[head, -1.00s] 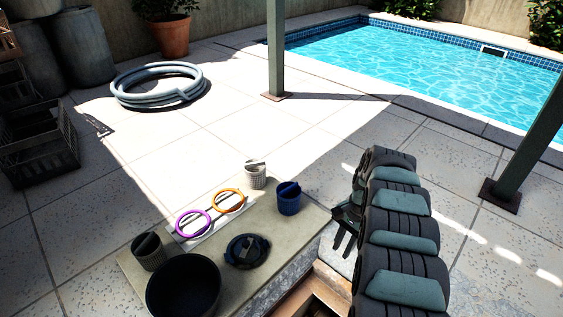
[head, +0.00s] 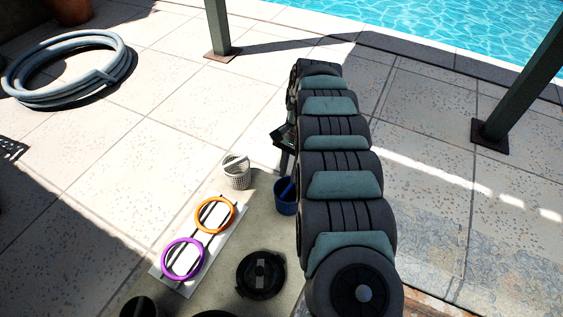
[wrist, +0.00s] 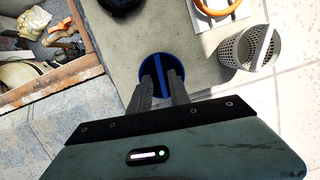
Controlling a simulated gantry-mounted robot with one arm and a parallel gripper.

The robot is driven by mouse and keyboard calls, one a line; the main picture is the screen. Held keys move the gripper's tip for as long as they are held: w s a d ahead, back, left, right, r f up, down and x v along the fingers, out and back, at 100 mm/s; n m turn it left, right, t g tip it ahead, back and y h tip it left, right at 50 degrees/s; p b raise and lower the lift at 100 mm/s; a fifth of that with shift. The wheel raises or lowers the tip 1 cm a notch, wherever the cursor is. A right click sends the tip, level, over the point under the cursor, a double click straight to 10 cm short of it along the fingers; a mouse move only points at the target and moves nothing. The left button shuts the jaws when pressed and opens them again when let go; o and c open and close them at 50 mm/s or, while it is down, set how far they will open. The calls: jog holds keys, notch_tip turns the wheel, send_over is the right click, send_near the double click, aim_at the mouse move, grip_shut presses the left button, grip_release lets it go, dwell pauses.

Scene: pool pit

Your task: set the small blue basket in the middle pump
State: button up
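The small blue basket (head: 285,197) stands on the pale slab, partly hidden by my arm in the head view. In the wrist view the blue basket (wrist: 161,64) is seen from above, with a bar handle across its mouth. My gripper (wrist: 163,82) is open, its two dark fingers apart over the basket's near side with the handle showing between them. I cannot tell whether they touch it. In the head view my gripper (head: 284,150) is mostly hidden by my arm. I cannot make out the middle pump.
A white basket (head: 237,172), an orange ring (head: 215,214), a purple ring (head: 183,258) and a black lid (head: 261,274) are near the blue basket. A wood-edged pit (wrist: 58,80) with equipment lies at left in the wrist view. A coiled hose (head: 68,70) lies farther off.

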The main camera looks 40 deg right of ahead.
aim_at(289, 187)
jog(key=shift+s+f, duration=0.2)
jog(key=shift+f, duration=0.55)
jog(key=shift+w+f+b, duration=0.15)
jog(key=shift+f+b, duration=1.3)
jog(key=shift+f, duration=2.15)
grip_shut()
jog(key=shift+r+p, duration=0.7)
jog(key=shift+r, duration=1.35)
